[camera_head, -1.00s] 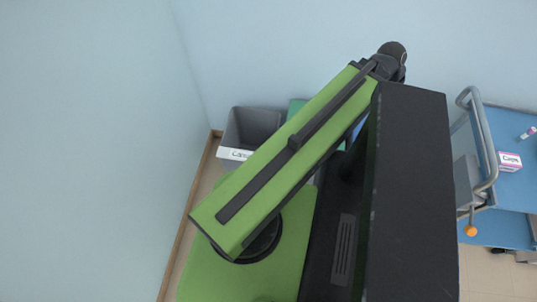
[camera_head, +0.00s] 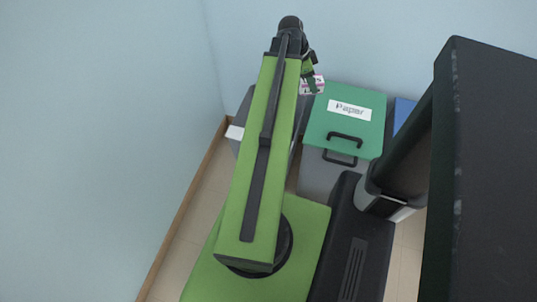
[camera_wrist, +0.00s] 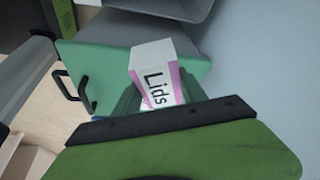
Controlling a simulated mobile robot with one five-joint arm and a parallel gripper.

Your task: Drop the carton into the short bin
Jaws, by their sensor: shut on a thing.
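My gripper (camera_head: 309,72) is shut on a small white carton (camera_head: 313,86) with pink edges. In the wrist view the carton (camera_wrist: 153,57) reads "Lids" and sits between the green fingers of my gripper (camera_wrist: 158,95). It is held in the air, by the left edge of the green lid in the head view. An open grey bin (camera_head: 241,112) with a white label (camera_head: 235,132) stands at the left, partly hidden by my arm. Its opening is mostly hidden. A grey open bin (camera_wrist: 165,8) shows at the top of the wrist view. I cannot tell bin heights surely.
A grey bin with a closed green lid (camera_head: 322,122), labelled "Paper" and with dark handles, stands right of the open bin. A blue thing (camera_head: 402,112) shows beside it, partly hidden. Walls close in behind and at the left.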

